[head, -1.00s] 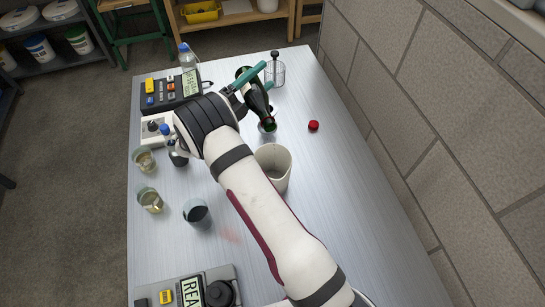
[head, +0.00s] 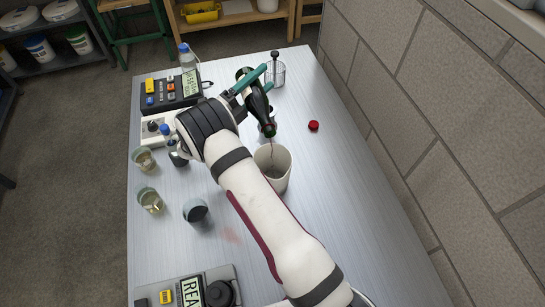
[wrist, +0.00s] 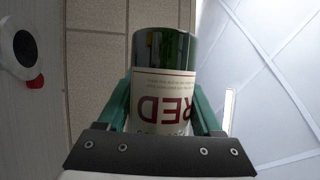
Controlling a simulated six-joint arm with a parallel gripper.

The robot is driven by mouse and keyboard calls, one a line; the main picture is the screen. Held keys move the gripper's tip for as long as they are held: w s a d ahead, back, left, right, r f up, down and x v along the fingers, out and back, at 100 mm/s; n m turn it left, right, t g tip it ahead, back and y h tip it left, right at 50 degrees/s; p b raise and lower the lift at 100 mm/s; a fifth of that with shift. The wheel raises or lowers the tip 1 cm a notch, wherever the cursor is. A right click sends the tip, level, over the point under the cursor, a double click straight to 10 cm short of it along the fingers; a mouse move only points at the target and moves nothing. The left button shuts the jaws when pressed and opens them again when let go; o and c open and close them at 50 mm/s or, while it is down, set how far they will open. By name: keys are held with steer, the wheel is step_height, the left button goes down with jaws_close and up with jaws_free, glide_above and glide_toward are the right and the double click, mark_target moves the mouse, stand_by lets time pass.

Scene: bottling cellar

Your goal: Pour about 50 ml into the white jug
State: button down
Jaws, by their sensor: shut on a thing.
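My gripper (head: 264,80) has teal fingers shut around a dark green bottle (head: 259,104). The bottle is held tilted, its neck pointing down toward the front right. In the wrist view the bottle (wrist: 164,48) sits between both fingers, with a pale label reading "RED" upside down. The white jug (head: 284,177) stands upright on the table, just below the bottle's mouth. A thin dark stream (head: 271,152) runs from the mouth into the jug. My arm hides the jug's lower left side. The level inside the jug is hard to tell.
A red cap (head: 313,126) lies right of the bottle. A plunger glass (head: 276,75) stands behind. Two glasses (head: 150,201) and a dark-filled cup (head: 197,213) stand left of my arm. A scale (head: 219,289) is at the front. The table's right side is clear beside the wall.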

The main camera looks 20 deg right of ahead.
steer(key=shift+w, duration=0.7)
stand_by(0.3)
steer(key=shift+w+f+m, duration=0.15)
steer(key=shift+w+m, duration=0.1)
steer(key=shift+m, duration=0.25)
steer(key=shift+f+m+g+h, duration=0.15)
steer(key=shift+m+g+h, duration=0.15)
stand_by(0.8)
